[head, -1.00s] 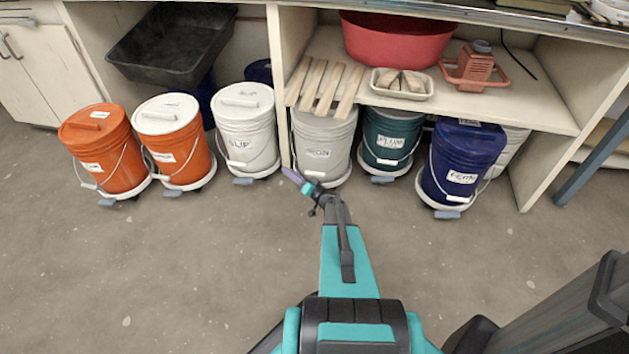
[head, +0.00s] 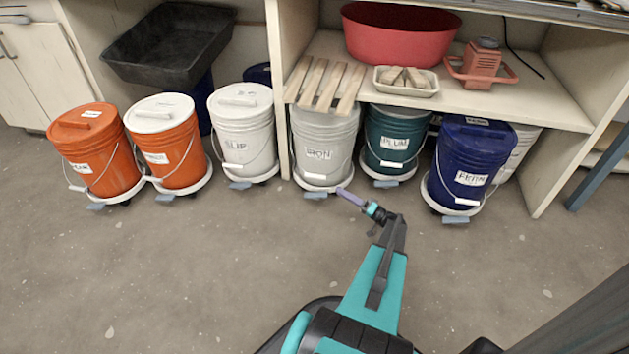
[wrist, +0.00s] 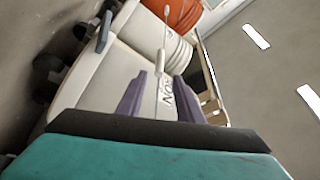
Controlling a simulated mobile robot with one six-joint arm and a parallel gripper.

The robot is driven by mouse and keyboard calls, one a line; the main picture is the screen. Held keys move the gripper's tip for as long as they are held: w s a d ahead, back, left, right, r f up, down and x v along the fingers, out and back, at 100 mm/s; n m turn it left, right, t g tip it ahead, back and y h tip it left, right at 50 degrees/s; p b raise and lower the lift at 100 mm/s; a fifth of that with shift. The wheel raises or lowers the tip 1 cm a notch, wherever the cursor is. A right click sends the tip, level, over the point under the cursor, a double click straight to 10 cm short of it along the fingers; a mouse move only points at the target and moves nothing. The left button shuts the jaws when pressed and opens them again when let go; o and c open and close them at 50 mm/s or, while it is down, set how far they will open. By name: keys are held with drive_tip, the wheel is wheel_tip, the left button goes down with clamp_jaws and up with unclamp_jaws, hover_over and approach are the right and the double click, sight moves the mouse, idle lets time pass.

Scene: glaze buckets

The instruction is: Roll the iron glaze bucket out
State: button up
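The iron glaze bucket (head: 325,132) is pale grey, labelled IRON, and stands upright on a white wheeled dolly under the shelf. Wooden slats partly hide its top. Its wire bail hangs down in front with a white grip (head: 314,176). My gripper (head: 345,194) is low at the front right of this bucket. In the wrist view my gripper (wrist: 158,98) has its two purple fingers apart. The white grip and wire (wrist: 160,62) show between them, with the bucket's label (wrist: 167,97) behind. I cannot tell whether a finger touches anything.
The white slip bucket (head: 242,125) stands left of the iron bucket, past a shelf upright (head: 280,80). The green plum bucket (head: 394,140) is close on its right; the blue fern bucket (head: 465,160) is beyond. The floor in front (head: 200,270) is clear.

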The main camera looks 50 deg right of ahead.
sight(315, 176)
drive_tip(key=shift+w, duration=0.15)
drive_tip(key=b+x, duration=0.4)
drive_tip(key=x, duration=0.8)
drive_tip(key=shift+w, duration=0.1)
drive_tip(key=shift+w+a+r+b, duration=0.15)
drive_tip(key=shift+w+r+b, duration=0.2)
drive_tip(key=shift+w, duration=0.3)
